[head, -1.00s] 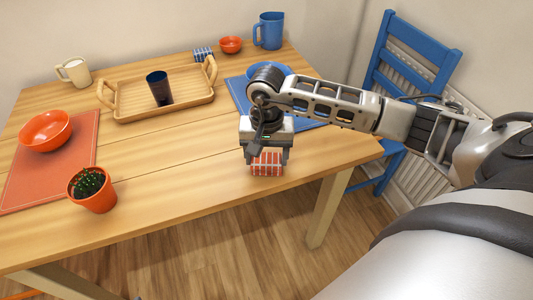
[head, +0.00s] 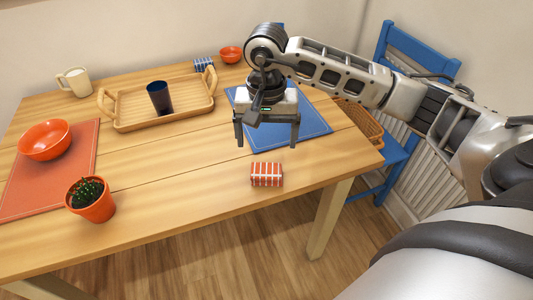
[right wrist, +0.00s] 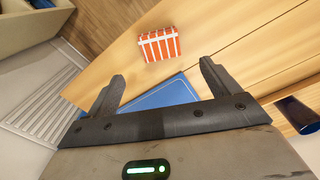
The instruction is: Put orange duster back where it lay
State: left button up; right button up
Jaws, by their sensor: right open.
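The orange duster (head: 266,174), a small orange block with white stripes, lies on the wooden table near its front right edge. It also shows in the right wrist view (right wrist: 159,44), beyond the fingertips and touched by neither. My right gripper (head: 267,142) is open and empty above the table, over the near part of the blue placemat (head: 312,122) and apart from the duster. Its two fingers show spread in the right wrist view (right wrist: 162,72). My left gripper is in neither view.
A wooden tray (head: 127,124) holds a dark blue cup (head: 159,98). An orange pot with a cactus (head: 96,208) and an orange bowl (head: 45,140) stand at the left. A blue-striped block (head: 203,65) lies at the back. The table around the duster is clear.

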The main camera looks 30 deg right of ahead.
jog(key=shift+r, duration=1.45)
jog(key=shift+a+f, duration=0.1)
